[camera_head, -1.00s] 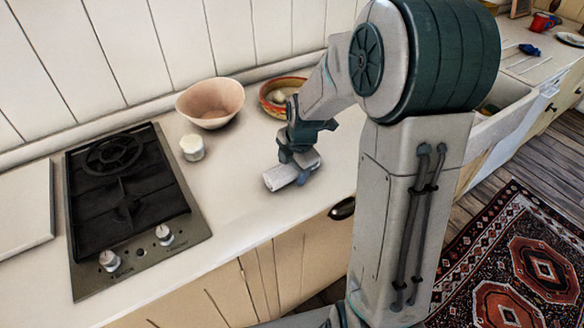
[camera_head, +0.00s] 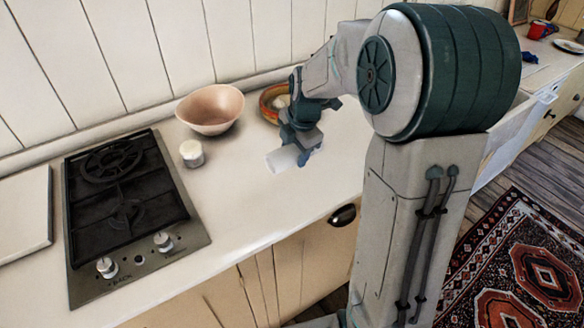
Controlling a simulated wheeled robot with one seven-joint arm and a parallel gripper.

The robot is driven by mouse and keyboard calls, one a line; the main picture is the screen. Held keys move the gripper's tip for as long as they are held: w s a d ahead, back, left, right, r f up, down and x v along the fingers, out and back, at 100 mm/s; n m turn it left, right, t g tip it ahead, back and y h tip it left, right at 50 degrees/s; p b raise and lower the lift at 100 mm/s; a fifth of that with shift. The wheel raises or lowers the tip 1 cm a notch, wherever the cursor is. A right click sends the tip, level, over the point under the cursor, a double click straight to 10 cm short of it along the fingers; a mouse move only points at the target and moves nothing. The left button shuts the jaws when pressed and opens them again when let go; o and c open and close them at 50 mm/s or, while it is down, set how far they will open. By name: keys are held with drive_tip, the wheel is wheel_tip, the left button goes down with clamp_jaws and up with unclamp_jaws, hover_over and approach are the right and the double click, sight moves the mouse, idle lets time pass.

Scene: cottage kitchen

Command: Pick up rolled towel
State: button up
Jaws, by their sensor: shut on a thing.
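The rolled towel (camera_head: 281,160) is a small white roll, held over the counter to the right of the hob. My gripper (camera_head: 301,152) is shut on it from above, with the left end of the roll sticking out. The gripper hides the roll's right part. The roll seems to be a little above the counter top, but the gap is hard to judge.
A pinkish bowl (camera_head: 210,108), a small white jar (camera_head: 192,153) and an orange-rimmed bowl (camera_head: 268,102) stand behind and left of my gripper. A black hob (camera_head: 125,200) is farther left. The counter (camera_head: 245,205) in front is clear.

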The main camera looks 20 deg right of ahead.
drive_tip(key=w+d+r, duration=0.4)
drive_tip(key=w+r, duration=0.1)
drive_tip(key=w, duration=0.3)
drive_tip(key=shift+d, duration=0.25)
